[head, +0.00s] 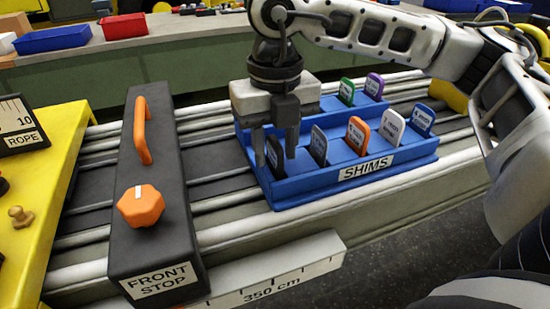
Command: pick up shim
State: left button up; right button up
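The blue rack labelled SHIMS (405,159) holds several upright shims. Its front row has a black shim (276,160) at the left end, then a grey shim (319,146), an orange shim (358,136) and a white shim (393,126), with a blue shim (423,119) at the right. A green shim (347,91) and a purple shim (374,85) stand behind. My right gripper (275,148) points down over the left end, its fingers apart on either side of the black shim's upper part. I see no clear contact. My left gripper is out of view.
Left of the rack is the dark front stop (151,235) with an orange handle (142,130) and an orange knob (141,206). A yellow panel (50,200) stands further left. A blue bin (52,39) and a red bin (125,27) sit on the bench behind.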

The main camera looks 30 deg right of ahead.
grip_shut()
jog(key=shift+r, duration=0.1)
